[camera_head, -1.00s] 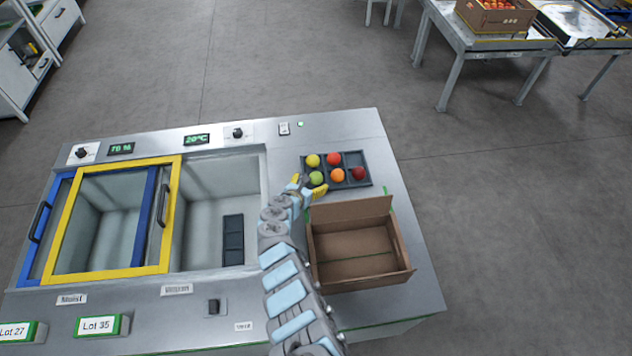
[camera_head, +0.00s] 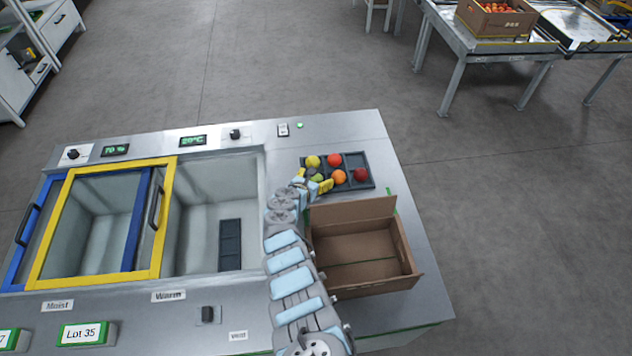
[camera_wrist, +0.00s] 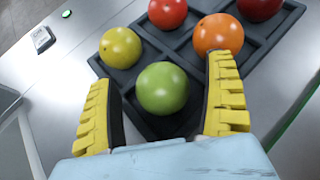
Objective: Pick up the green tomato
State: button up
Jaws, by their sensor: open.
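The green tomato (camera_wrist: 163,88) sits in a compartment of the dark tray (camera_wrist: 188,40). In the wrist view it lies between the two yellow fingers of my open gripper (camera_wrist: 165,100), with the left finger a little apart from it and the right finger closer. In the head view my gripper (camera_head: 315,183) is over the tray's near left corner and partly hides the green tomato (camera_head: 317,177). Whether a finger touches the tomato I cannot tell.
A yellow tomato (camera_wrist: 121,47), an orange tomato (camera_wrist: 218,34) and red ones (camera_wrist: 168,12) share the tray close by. An open cardboard box (camera_head: 362,275) stands just in front of the tray. A sunken bin (camera_head: 205,215) lies to the left.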

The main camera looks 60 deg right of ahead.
aim_at(316, 176)
jog(key=c, duration=1)
jog(key=shift+c, duration=0.2)
notch_tip(316, 176, up, 8)
jog(key=p, duration=0.6)
jog(key=shift+w+r+p, duration=0.1)
jog(key=shift+r+p, duration=0.05)
jog(key=shift+p, duration=0.15)
jog(key=shift+r+p, duration=0.55)
jog(key=shift+r, duration=0.3)
